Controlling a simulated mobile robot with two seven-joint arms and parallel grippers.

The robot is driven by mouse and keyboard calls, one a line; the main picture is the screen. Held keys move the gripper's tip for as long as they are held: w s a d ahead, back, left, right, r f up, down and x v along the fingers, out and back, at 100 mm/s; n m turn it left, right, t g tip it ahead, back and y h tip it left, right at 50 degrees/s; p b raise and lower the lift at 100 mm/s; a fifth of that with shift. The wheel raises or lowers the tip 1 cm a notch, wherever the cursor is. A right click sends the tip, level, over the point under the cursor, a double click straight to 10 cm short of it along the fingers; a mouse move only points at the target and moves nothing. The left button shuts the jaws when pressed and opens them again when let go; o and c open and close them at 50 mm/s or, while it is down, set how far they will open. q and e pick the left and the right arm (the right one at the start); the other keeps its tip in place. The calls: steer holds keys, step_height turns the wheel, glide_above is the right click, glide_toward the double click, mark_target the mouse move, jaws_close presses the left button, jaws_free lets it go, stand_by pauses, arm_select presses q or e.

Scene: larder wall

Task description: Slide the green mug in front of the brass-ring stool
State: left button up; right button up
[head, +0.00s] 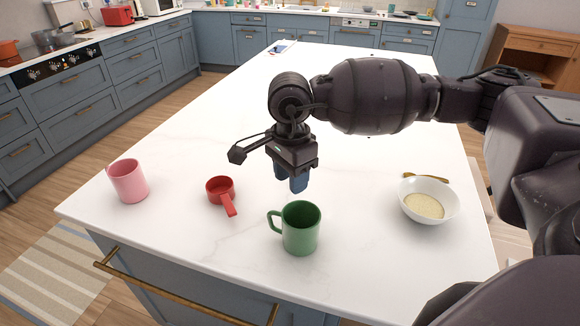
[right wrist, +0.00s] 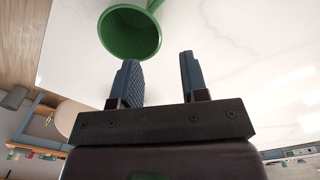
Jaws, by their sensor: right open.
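The green mug (head: 300,228) stands upright near the front edge of the white island top, its handle to the left. My right gripper (head: 292,181) is just behind the mug, pointing down, with its blue fingers apart and nothing between them. In the right wrist view the mug (right wrist: 130,33) lies beyond the two open fingers, left of centre, apart from them. I cannot make out a brass-ring stool for certain. A round pale disc (right wrist: 68,117) beside the counter in the right wrist view may be a stool seat. My left gripper is not in view.
A pink mug (head: 129,181) and a red measuring cup (head: 221,190) stand left of the green mug. A white bowl (head: 430,204) of pale grains and a wooden spoon (head: 427,177) are to the right. The counter (head: 360,255) between mug and bowl is clear.

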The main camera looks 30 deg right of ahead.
mark_target(291, 215)
steer(key=shift+s+a, duration=0.15)
steer(key=shift+s, duration=0.1)
steer(key=shift+f, duration=5.35)
jaws_close()
